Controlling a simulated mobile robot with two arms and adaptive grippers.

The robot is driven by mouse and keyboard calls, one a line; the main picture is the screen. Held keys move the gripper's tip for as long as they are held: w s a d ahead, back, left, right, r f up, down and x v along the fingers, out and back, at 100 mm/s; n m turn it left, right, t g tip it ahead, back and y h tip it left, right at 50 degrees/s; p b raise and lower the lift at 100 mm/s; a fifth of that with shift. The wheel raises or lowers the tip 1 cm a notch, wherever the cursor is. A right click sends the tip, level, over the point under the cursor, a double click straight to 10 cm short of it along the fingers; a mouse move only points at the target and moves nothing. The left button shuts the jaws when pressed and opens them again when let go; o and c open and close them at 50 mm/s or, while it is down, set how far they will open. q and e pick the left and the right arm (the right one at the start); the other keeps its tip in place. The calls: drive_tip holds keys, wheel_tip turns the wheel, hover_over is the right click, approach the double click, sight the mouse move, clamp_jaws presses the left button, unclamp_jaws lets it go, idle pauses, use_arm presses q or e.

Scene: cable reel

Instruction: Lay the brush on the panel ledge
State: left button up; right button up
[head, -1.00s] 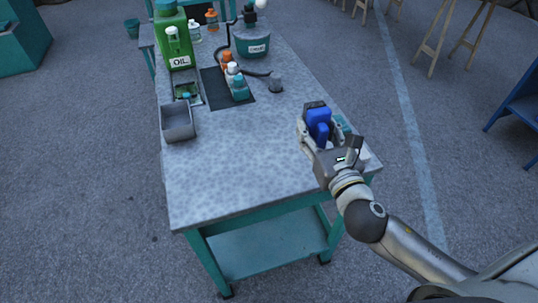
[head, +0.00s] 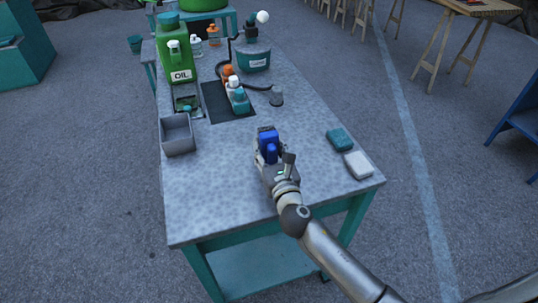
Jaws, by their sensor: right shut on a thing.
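My right gripper (head: 268,160) is above the near half of the speckled table (head: 215,205). It is shut on a blue object (head: 268,147) with a dark end, which fits a brush, though its shape is partly hidden by the fingers. I cannot make out another brush. I cannot make out a panel ledge in this view. My left gripper is not in view.
A teal block (head: 340,139) and a white block (head: 358,165) lie at the table's right edge. A grey bin (head: 178,146), green oil can (head: 174,50), small bottles on a dark mat (head: 214,105) and a teal pot (head: 252,58) stand farther back. The near left tabletop is clear.

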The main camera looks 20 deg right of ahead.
drive_tip(key=shift+f, duration=0.75)
drive_tip(key=shift+f+b, duration=0.2)
drive_tip(key=shift+b, duration=0.1)
drive_tip(key=o, duration=0.9)
drive_tip(key=shift+r, duration=0.1)
